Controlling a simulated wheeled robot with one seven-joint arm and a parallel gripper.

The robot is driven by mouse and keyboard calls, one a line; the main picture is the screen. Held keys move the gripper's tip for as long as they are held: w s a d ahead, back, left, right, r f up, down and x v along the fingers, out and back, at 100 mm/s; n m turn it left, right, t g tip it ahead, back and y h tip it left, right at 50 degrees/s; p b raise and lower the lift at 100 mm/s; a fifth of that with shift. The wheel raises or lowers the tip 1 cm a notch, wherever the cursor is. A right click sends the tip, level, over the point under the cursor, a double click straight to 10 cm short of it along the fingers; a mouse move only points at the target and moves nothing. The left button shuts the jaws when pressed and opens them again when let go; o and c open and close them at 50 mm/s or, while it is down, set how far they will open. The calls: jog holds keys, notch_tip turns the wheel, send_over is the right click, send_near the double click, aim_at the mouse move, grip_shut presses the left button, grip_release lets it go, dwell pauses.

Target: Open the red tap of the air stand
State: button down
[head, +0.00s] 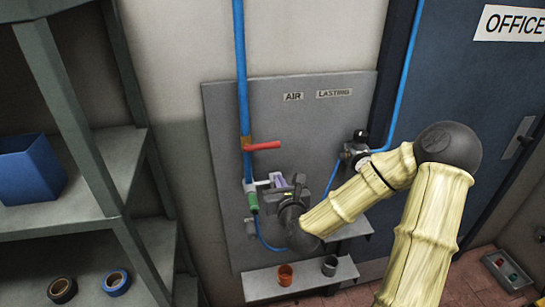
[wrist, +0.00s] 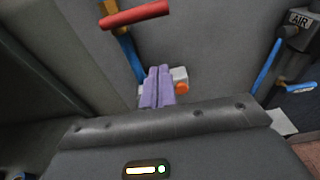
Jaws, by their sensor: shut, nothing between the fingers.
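The red tap (head: 263,146) is a lever on the brass fitting of a blue vertical pipe (head: 241,80) on the grey board. Its handle points right, across the pipe. In the wrist view the red tap (wrist: 137,14) lies at the top edge. My gripper (head: 290,181) is below the handle, in front of the board and to the right of the pipe. Its purple fingers are shut together and empty, as the wrist view also shows for my gripper (wrist: 157,86). The fingers are apart from the handle. A white fitting with an orange end (wrist: 182,86) is partly hidden behind them.
The grey board (head: 225,110) carries AIR and LASTING labels. A dark regulator (head: 357,145) with blue hose is right of my gripper. Below, a ledge (head: 258,288) holds an orange cup (head: 285,275) and a grey cup (head: 329,265). Shelving (head: 75,130) stands at left.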

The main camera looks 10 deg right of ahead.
aim_at(261, 146)
jog(key=shift+w, duration=0.15)
jog(key=w+r+p, duration=0.2)
jog(key=w+p, duration=0.4)
jog(key=w, duration=0.3)
jog(key=shift+r, duration=0.25)
dwell(0.4)
